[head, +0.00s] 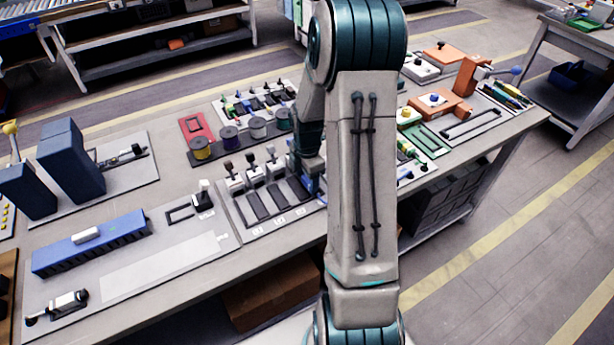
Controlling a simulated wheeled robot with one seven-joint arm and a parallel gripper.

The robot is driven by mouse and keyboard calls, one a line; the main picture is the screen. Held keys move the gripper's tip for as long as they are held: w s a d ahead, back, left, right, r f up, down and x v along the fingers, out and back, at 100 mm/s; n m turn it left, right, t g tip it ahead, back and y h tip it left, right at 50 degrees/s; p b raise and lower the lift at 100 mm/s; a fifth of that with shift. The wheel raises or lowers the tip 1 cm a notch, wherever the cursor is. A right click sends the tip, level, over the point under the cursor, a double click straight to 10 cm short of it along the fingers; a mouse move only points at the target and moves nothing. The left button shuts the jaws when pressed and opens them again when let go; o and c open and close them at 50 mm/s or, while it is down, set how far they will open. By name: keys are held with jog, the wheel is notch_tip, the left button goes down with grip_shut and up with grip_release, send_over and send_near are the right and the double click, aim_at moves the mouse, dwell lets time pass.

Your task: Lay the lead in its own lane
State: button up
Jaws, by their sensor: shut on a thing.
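My gripper (308,186) is at the right part of a grey board (246,228) with dark lanes, low over it. My own arm hides most of the gripper and its fingertips. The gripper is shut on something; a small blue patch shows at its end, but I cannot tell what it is. Dark lanes (256,205) lie side by side on the board, with white labels at their near ends and upright grey clamps (233,178) at their far ends. The right end of the board is behind my arm. I cannot make out the lead for certain.
Several coloured spools (229,137) stand behind the board. A blue slotted block (92,243) and a small clamp (203,197) are to the left. Tall dark blue blocks (70,162) stand further left. Orange fixtures (440,104) are on the right. A pale strip (165,267) of the left panel is clear.

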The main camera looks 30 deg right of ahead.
dwell(0.3)
jog(key=o, duration=1)
notch_tip(320, 180, up, 14)
jog(key=shift+f, duration=0.1)
